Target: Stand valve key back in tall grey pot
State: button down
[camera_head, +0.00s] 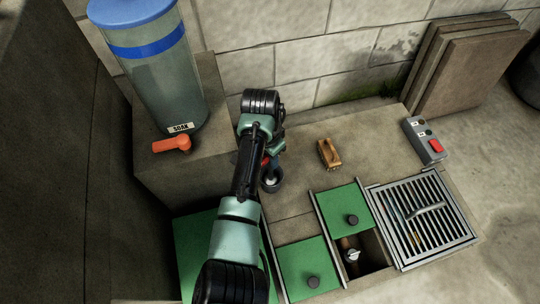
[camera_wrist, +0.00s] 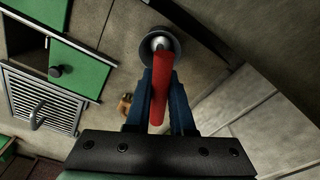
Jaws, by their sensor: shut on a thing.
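The valve key (camera_wrist: 161,85) has a red handle and a pale metal lower end. My gripper (camera_wrist: 162,100) is shut on its red handle, with a dark blue finger on either side. In the head view a little of the key's red (camera_head: 265,160) shows beside my gripper (camera_head: 264,154), above the pot. The grey pot (camera_wrist: 146,47) is round and dark-mouthed; it also shows in the head view (camera_head: 273,187), partly behind my arm. The key's metal end lies within the outline of the pot's mouth; how deep it reaches is hidden.
A tall clear cylinder with blue bands (camera_head: 150,75) and an orange-handled valve (camera_head: 172,144) stand left. A wooden block (camera_head: 329,153) lies right of the pot. Green covers (camera_head: 345,207), an open pit (camera_head: 372,250), a metal grate (camera_head: 421,218) and a grey switch box (camera_head: 424,140) lie farther right.

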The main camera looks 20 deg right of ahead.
jog(key=shift+f, duration=0.25)
jog(key=c, duration=0.7)
grip_release()
notch_tip(320, 180, up, 8)
jog(key=p, duration=0.8)
